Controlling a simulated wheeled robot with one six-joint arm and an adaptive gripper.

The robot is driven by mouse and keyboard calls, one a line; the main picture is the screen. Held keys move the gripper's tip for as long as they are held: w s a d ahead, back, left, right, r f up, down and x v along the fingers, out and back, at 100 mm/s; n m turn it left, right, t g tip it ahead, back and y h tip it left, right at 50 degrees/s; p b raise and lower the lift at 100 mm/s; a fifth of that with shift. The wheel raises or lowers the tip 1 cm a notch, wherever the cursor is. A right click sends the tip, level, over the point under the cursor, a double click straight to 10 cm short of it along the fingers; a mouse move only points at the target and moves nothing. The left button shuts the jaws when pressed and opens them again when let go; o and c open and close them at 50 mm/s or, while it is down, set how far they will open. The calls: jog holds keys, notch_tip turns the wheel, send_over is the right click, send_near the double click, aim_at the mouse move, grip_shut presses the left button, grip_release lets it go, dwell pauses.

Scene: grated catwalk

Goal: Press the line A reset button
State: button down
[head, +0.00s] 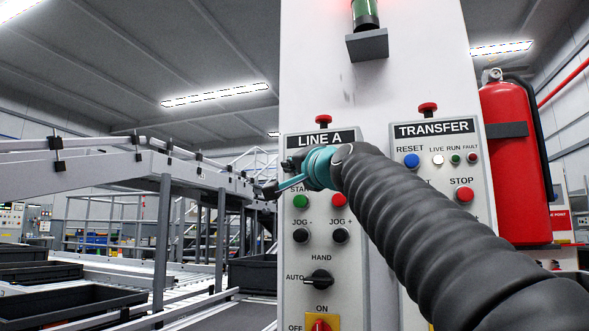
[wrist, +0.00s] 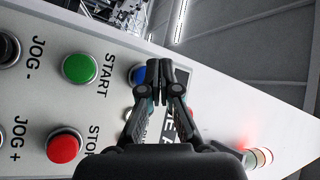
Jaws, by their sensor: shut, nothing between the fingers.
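The blue button (wrist: 138,75) of the LINE A panel shows in the wrist view, partly behind my gripper's fingers. Its RESET label is hidden there. In the head view my arm covers that button on the LINE A panel (head: 356,262). My gripper (wrist: 166,72) is shut and empty, with its fingertips overlapping the blue button's right side in the wrist view. I cannot tell whether they touch it. In the head view my gripper (head: 266,190) shows at the panel's left edge, near START height.
The green START button (wrist: 80,68) and red STOP button (wrist: 64,146) sit close to the blue one. A TRANSFER panel (head: 434,129) with its own blue RESET button (head: 411,161) stands at right. A fire extinguisher (head: 515,160) hangs beyond it. Conveyor rails (head: 120,170) lie left.

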jog(key=shift+w+d, duration=0.15)
jog(key=shift+w, duration=0.25)
jog(key=shift+w+d, duration=0.25)
jog(key=shift+w, duration=0.5)
dwell(1.3)
jog(key=shift+s, duration=0.15)
jog(key=shift+s+a, duration=0.2)
jog(key=shift+s, duration=0.3)
jog(key=shift+s+a, duration=0.2)
jog(key=shift+s, duration=0.3)
jog(key=shift+s, duration=0.1)
jog(key=shift+s+a+p, duration=0.15)
jog(key=shift+s+a, duration=0.15)
jog(key=shift+s, duration=0.45)
jog(key=shift+s+a+p, duration=0.1)
jog(key=shift+s+a, duration=0.15)
jog(key=shift+s, duration=0.5)
jog(key=shift+s+a+p, duration=0.15)
jog(key=shift+s+a, duration=0.15)
jog(key=shift+s, duration=0.45)
